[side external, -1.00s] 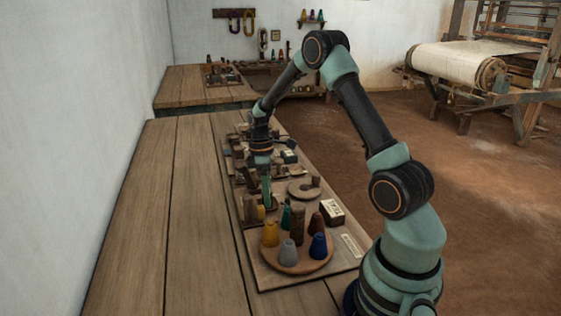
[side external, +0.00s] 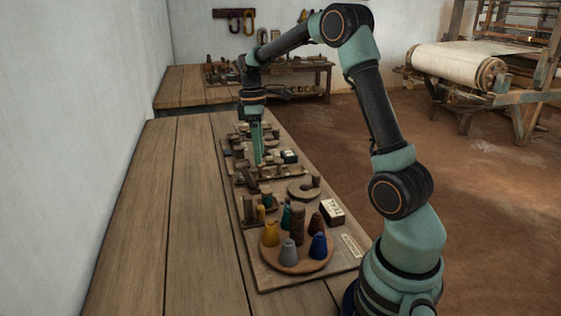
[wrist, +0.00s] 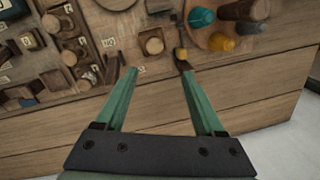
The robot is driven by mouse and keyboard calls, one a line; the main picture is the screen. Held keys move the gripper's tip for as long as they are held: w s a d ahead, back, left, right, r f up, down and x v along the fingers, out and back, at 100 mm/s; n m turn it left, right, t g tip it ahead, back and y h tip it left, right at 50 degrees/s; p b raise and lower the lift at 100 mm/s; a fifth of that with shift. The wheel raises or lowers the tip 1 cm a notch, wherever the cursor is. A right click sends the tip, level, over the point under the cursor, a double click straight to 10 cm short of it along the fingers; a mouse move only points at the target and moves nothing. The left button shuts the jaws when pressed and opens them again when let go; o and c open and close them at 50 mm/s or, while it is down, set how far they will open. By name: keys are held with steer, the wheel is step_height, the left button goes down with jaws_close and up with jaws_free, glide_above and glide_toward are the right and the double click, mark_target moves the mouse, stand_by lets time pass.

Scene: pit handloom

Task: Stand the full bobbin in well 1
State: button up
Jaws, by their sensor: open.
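My gripper (side external: 257,162) is open, pointing down above the long board on the bench. In the wrist view its fingers (wrist: 157,76) are spread with nothing held between them. A small yellow-and-dark piece (wrist: 182,58) is by the right fingertip. In the side view, a dark upright piece (side external: 249,207) and a small yellow piece (side external: 261,213) stand at the board's left edge. I cannot tell which piece is the full bobbin. Small number labels show at the left, too small to match to well 1.
A round wooden tray (side external: 296,268) holds several coloured cones and a tall brown cylinder (side external: 297,225). A wooden ring (side external: 303,190) and a labelled block (side external: 332,211) are nearby. Several small wooden blocks crowd the far board. The bench's left side (side external: 165,230) is clear.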

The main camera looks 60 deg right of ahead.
steer(key=s+a+r+m+t, duration=0.2)
steer(key=s+a+r+t, duration=0.1)
steer(key=a, duration=0.5)
steer(key=s+a+r+m+t, duration=0.3)
steer(key=s+a+r, duration=0.1)
steer(key=s+a, duration=0.3)
steer(key=shift+s+a+r+h, duration=0.3)
steer(key=shift+a+r, duration=0.1)
steer(key=shift+a, duration=0.85)
steer(key=shift+o, duration=0.5)
steer(key=shift+s+a+f+m+t, duration=0.25)
steer(key=shift+s+a+m+t, duration=0.05)
steer(key=shift+s+a+t, duration=0.1)
